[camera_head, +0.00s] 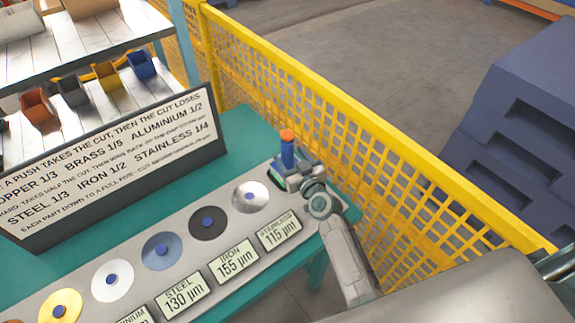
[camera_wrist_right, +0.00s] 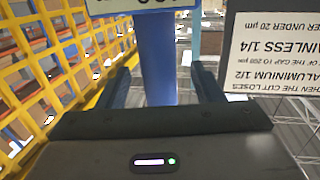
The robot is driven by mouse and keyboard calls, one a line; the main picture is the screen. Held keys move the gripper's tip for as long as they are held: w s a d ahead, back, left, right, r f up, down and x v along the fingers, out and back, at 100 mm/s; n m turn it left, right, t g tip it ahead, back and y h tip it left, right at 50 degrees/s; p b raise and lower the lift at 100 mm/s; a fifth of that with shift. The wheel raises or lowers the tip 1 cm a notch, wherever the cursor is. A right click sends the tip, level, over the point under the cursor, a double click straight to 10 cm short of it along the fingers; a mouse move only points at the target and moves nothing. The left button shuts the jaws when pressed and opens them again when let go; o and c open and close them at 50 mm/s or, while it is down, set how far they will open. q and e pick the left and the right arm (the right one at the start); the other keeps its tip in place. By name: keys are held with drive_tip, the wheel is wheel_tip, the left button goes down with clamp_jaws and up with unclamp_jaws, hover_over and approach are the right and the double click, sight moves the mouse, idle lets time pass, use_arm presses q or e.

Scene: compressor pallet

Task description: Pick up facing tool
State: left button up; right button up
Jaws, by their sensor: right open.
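The facing tool (camera_head: 287,153) is an upright blue cylinder with an orange top, at the right end of the green bench in the head view. My right gripper (camera_head: 290,176) is at its lower part, and the tool's base is hidden behind the gripper. In the right wrist view the blue shaft (camera_wrist_right: 157,60) stands between the two dark fingers of my right gripper (camera_wrist_right: 163,86). The fingers are open, with a gap showing on each side of the shaft. My left gripper is not in view.
A sign (camera_head: 120,165) stands along the back of the green bench (camera_head: 238,130). Several round discs with blue knobs, such as the stainless one (camera_head: 250,196), line a grey strip with thickness labels. A yellow mesh fence (camera_head: 380,140) runs close behind the tool. Shelves with bins stand upper left.

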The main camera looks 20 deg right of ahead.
sight(290, 156)
drive_tip(key=shift+w+a+f, duration=0.1)
drive_tip(key=shift+w, duration=0.65)
drive_tip(key=shift+w+a+f, duration=0.1)
drive_tip(key=shift+w, duration=0.65)
drive_tip(key=shift+s+r, duration=0.1)
drive_tip(key=shift+s, duration=0.05)
drive_tip(key=shift+c, duration=1.1)
clamp_jaws()
drive_tip(key=shift+r, duration=0.1)
